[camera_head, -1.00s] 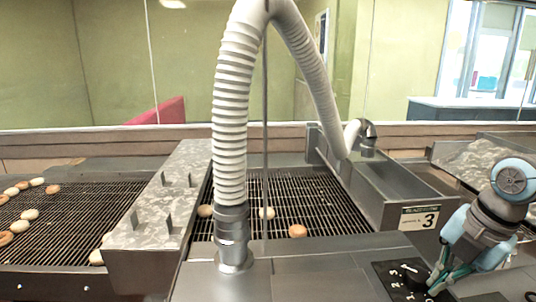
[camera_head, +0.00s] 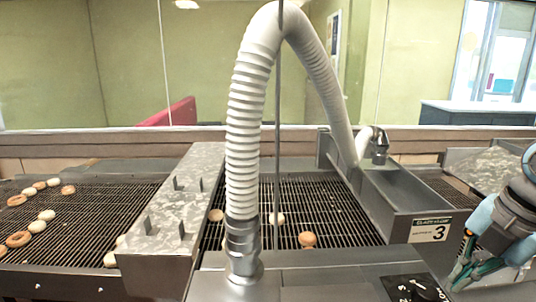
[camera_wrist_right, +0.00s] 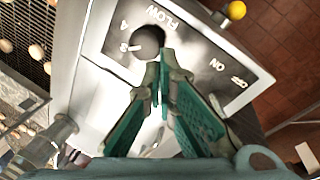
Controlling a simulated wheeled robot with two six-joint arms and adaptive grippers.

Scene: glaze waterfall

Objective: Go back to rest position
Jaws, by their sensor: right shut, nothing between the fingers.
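My right gripper (camera_head: 458,277), with teal fingers, is at the lower right of the head view, to the right of a black control panel (camera_head: 424,283). It is shut and empty. In the right wrist view the closed fingertips (camera_wrist_right: 161,62) point toward the round dark knob (camera_wrist_right: 146,42) on the panel marked FLOW, ON and OFF. They appear close to the knob in that picture, but the head view shows them apart from it. My left gripper is not in view.
A ribbed white hose (camera_head: 247,140) rises from the machine's front and bends to the back. Doughnuts lie on the dark grate conveyor (camera_head: 340,215) and on the left grate. A metal trough with a number 3 sign (camera_head: 429,230) stands near my right arm. A yellow ball-shaped thing (camera_wrist_right: 236,10) shows in the wrist view.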

